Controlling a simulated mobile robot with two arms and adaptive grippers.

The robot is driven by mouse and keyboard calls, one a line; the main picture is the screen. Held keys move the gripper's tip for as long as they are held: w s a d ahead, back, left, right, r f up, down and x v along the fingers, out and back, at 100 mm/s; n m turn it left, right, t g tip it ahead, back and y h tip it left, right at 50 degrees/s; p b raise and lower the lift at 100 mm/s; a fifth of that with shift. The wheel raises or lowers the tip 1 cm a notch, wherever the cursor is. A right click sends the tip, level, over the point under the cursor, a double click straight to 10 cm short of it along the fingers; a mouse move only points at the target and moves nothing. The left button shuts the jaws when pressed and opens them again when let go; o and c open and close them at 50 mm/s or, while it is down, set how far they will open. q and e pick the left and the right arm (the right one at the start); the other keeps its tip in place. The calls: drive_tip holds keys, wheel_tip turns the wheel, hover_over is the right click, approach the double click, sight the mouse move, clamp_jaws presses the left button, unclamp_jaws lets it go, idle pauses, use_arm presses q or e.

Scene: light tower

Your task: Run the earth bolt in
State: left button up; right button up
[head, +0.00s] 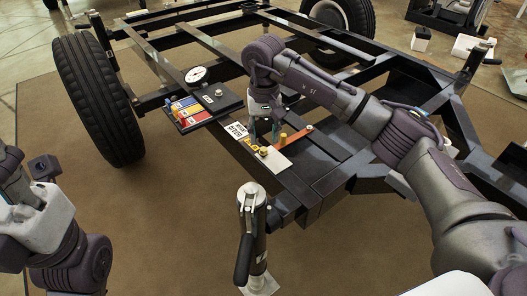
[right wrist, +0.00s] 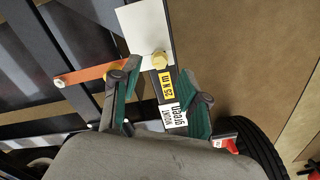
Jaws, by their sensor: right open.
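The earth bolt, a yellow hex head (head: 263,151), stands at the pale plate (head: 277,160) on the near end of the chassis. It also shows in the right wrist view (right wrist: 160,60), just beyond my fingertips. An orange strap (head: 296,134) runs from beside the plate to the frame; my finger partly covers its near end in the right wrist view. My right gripper (head: 263,136) is open and empty, pointing down close behind the bolt. Its two teal-lined fingers (right wrist: 162,90) are apart, with the yellow "25 N m" label between them. My left gripper does not show; only arm links show at lower left.
A black tray (head: 215,108) with coloured blocks and a dial sits on the chassis left of my right gripper. A jack post (head: 253,225) stands in front. A tyre (head: 97,98) is at left. Open brown mat lies at front left.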

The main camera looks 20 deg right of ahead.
sight(264, 150)
wheel_tip(264, 150, down, 4)
drive_tip(key=shift+f+b, duration=0.1)
drive_tip(key=shift+b, duration=0.55)
clamp_jaws()
